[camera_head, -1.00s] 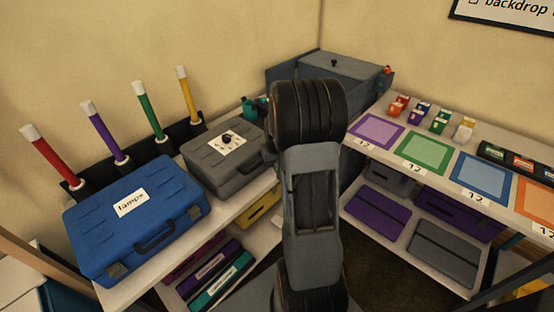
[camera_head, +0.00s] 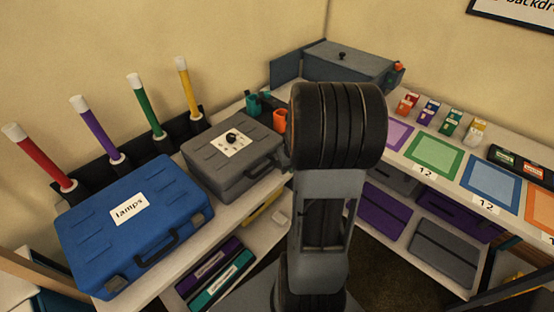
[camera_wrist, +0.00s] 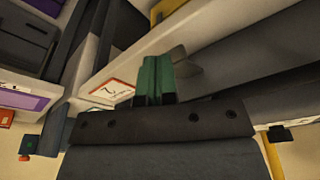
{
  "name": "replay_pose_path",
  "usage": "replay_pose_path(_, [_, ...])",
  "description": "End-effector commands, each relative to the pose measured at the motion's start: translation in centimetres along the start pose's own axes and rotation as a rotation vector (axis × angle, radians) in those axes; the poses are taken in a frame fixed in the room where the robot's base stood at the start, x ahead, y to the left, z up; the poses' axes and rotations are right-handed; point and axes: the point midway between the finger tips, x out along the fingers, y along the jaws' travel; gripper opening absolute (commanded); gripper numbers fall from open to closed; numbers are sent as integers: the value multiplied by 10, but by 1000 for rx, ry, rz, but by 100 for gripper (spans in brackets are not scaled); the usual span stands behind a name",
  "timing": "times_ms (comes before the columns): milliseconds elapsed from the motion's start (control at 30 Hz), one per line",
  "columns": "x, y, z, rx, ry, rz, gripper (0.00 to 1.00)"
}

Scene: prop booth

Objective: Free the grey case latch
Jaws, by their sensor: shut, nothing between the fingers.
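The grey case (camera_head: 230,175) lies closed on the left counter in the head view, with a white panel and black knob (camera_head: 232,138) on its lid and a handle on its front. In the wrist view, tilted nearly upside down, its dark grey side (camera_wrist: 260,65) fills the right. My gripper (camera_wrist: 155,72) has its green fingertips together, with nothing held. They are close to a small grey flap (camera_wrist: 187,62) at the case's end, perhaps the latch; I cannot tell whether they touch. In the head view my arm hides the gripper and the case's right end.
The blue lamps case (camera_head: 135,225) sits left of the grey case. Several coloured tubes stand behind them. A teal cup (camera_head: 253,104) and an orange cup (camera_head: 279,120) stand by the case's back right. The right counter (camera_head: 405,172) bears coloured mats and small boxes.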

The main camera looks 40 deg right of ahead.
Motion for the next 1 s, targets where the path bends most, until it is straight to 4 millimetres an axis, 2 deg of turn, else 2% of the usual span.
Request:
replay_pose_path(500, [-53,2,-11,5,1,2,0])
replay_pose_path(1000, [-57,2,-12,5,0,1,0])
